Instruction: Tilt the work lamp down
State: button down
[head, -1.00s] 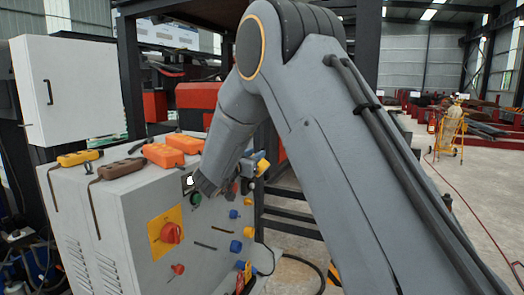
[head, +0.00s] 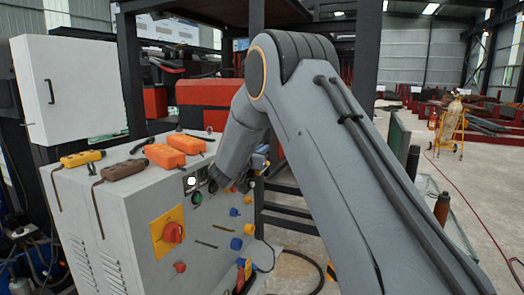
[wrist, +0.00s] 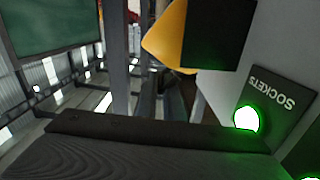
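A yellow and black block (wrist: 168,38), which looks like the work lamp, is at the top of the wrist view beside the grey panel. In the head view my arm mostly hides that spot, and the lamp's tilt cannot be read. My gripper (head: 236,186) is at the far upper part of the cabinet's control face. In the wrist view a dark ribbed part of it (wrist: 150,150) fills the bottom, apart from the yellow block in the picture. Its fingertips are not clear, and I see nothing held.
The grey cabinet (head: 140,205) carries a red rotary switch (head: 173,232), blue sockets and orange pendants (head: 165,156) on top. A lit green-rimmed lamp (wrist: 246,119) is beside the SOCKETS label. A dark post stands behind the arm.

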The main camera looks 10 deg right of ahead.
jog(key=shift+d+f+b, duration=0.1)
jog(key=shift+f+b, duration=0.05)
jog(key=shift+b, duration=0.15)
jog(key=m+b, duration=0.1)
jog(key=b, duration=0.1)
jog(key=d+f+m+b, duration=0.1)
jog(key=m+b, duration=0.1)
jog(key=s+f+m+b, duration=0.1)
jog(key=m+b, duration=0.1)
jog(key=shift+s+d+f, duration=0.1)
jog(key=shift+d, duration=0.25)
jog(key=m+b, duration=0.1)
jog(key=b, duration=0.1)
jog(key=f+m+b, duration=0.1)
jog(key=m+b, duration=0.1)
jog(key=f+m+b, duration=0.1)
jog(key=m+b, duration=0.1)
jog(key=shift+s+d, duration=0.35)
jog(key=shift+d, duration=0.05)
jog(key=shift+f, duration=0.1)
jog(key=c, duration=1.9)
grip_release()
jog(key=b+v, duration=0.1)
jog(key=v, duration=0.7)
jog(key=shift+b, duration=0.4)
